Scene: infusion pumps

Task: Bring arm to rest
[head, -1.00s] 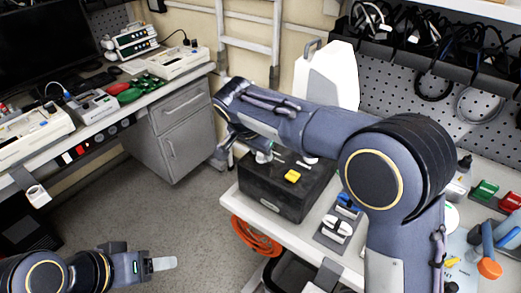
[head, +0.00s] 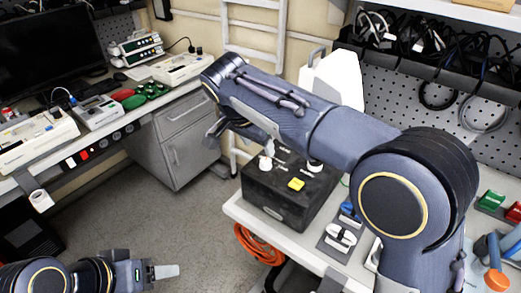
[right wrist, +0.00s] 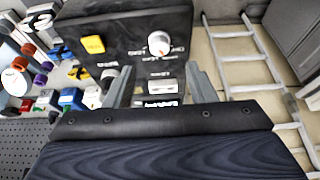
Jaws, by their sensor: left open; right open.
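My right arm reaches across the head view above the right bench, and its gripper (head: 216,130) hangs at the far end, partly hidden by my wrist. In the right wrist view, its two fingers (right wrist: 160,88) stand apart with nothing held between them. Beyond them is a black box (right wrist: 125,32) with a yellow button (right wrist: 93,44) and a white knob (right wrist: 159,43). In the head view this box (head: 270,208) stands on the bench, below and right of the right gripper. My left gripper (head: 165,271) is low at the left over the floor, empty and away from both benches.
The right bench (head: 300,250) also holds a white jug (head: 335,78), small connectors (head: 338,238) and green blocks (head: 491,201). An orange cable (head: 258,245) hangs beneath it. The left bench carries instruments (head: 98,111) and a monitor (head: 45,55). The floor (head: 140,215) between is clear.

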